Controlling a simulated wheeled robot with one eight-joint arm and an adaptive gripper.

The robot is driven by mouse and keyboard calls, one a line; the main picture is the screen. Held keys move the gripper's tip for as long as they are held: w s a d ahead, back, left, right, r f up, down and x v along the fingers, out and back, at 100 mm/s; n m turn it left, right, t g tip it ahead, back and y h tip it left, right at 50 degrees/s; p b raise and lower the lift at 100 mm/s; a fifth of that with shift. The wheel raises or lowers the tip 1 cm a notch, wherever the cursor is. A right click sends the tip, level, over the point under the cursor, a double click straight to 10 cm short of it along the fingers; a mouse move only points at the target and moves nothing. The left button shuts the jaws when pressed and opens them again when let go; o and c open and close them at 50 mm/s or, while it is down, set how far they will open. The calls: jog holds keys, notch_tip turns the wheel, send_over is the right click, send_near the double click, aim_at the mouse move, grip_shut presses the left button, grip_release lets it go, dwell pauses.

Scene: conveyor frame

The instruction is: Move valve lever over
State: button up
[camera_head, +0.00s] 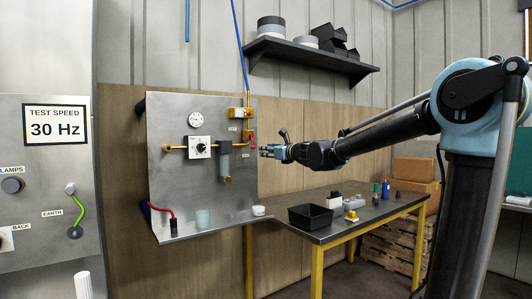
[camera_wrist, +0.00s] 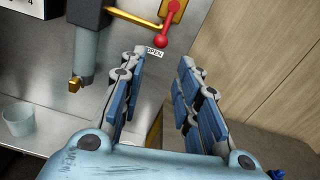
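The valve lever (camera_head: 252,140) is red and sits on the right edge of the upright metal panel (camera_head: 165,190), below a brass fitting. In the wrist view the red lever (camera_wrist: 170,22) hangs down from its pivot, tilted slightly left, and ends in a red ball. A small "OPEN" label (camera_wrist: 154,51) is just below the ball. My gripper (camera_wrist: 163,58) is open and empty, with the ball just beyond its fingertips, in line with the gap. In the head view my gripper (camera_head: 268,152) is just right of the lever. Whether it touches is not clear.
A grey cylinder (camera_wrist: 88,45) with a brass outlet hangs left of the lever. A pale cup (camera_wrist: 18,119) stands on the panel's ledge. A workbench (camera_head: 340,228) with a black tray (camera_head: 310,217) is below my arm. A shelf (camera_head: 300,55) is above.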

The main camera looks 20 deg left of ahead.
aim_at(254, 148)
jog(key=shift+m, duration=0.9)
jog(key=shift+r+x, duration=0.15)
jog(key=shift+x, duration=2.3)
jog(key=shift+r+x, duration=0.2)
jog(key=shift+x, duration=2.25)
jog(key=c, duration=0.6)
